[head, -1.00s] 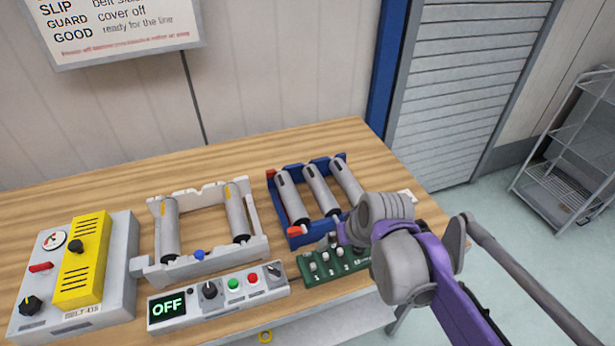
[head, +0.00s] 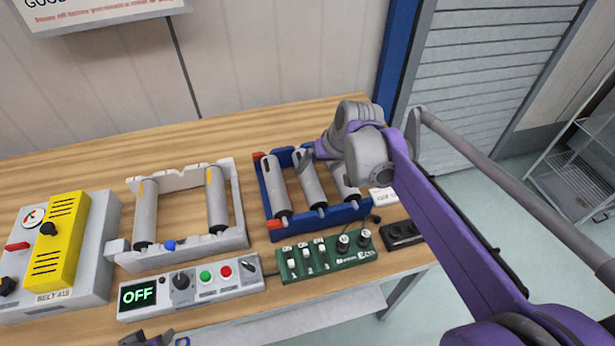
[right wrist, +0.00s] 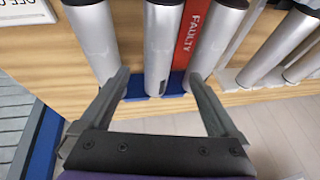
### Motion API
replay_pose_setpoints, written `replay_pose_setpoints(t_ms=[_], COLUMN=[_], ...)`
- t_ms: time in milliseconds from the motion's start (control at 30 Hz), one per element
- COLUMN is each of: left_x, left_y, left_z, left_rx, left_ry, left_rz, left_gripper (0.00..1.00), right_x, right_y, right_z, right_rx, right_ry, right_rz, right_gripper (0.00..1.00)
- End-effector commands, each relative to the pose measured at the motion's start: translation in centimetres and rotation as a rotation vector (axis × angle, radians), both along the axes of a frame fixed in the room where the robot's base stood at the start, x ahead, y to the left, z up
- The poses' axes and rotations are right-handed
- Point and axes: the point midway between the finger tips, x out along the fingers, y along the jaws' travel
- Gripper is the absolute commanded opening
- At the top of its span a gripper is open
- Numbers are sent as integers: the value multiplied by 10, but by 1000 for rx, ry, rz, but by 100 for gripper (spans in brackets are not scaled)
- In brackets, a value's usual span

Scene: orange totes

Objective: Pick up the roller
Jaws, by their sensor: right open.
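A blue rack (head: 328,215) with red end pieces holds three grey rollers side by side: a left roller (head: 275,184), a middle roller (head: 309,182) and a partly hidden right roller (head: 346,188). My right gripper (head: 306,156) is over the far part of the rack, by the middle roller's far end. In the right wrist view its open fingers (right wrist: 158,78) are on either side of the middle roller (right wrist: 161,45); contact is unclear. A white frame (head: 190,255) to the left holds two more rollers (head: 146,212). Part of my left gripper (head: 150,340) shows at the bottom edge.
A control panel reading OFF (head: 190,288) and a green switch board (head: 328,257) lie along the near table edge. A yellow and grey box (head: 62,240) stands at the left. A red FAULTY strip (right wrist: 190,35) shows beside the middle roller. Bare wood lies behind the rack.

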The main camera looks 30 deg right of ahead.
Motion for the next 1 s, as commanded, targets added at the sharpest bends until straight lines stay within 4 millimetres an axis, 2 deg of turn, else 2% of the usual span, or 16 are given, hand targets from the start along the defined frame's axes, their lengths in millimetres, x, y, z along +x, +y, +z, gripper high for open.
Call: replay_pose_setpoints(t_ms=[100, 267, 600, 867, 1000], left_x=[-1, -1, -1, -1, -1], left_y=[0, 0, 0, 0, 0], left_z=[-2, -3, -4, -4, -4], left_rx=[0, 0, 0, 0, 0], left_ry=[2, 2, 3, 3, 3], left_rz=[0, 0, 0, 0, 0], left_gripper=[50, 50, 50, 50, 50], right_x=[7, 12, 31, 32, 32], right_y=[1, 2, 4, 4, 4], right_z=[-16, -25, -66, -69, -69], right_rx=[0, 0, 0, 0, 0], right_ry=[0, -1, 0, 0, 0], right_rz=[0, 0, 0, -1, -1], right_gripper=[96, 96, 96, 96, 75])
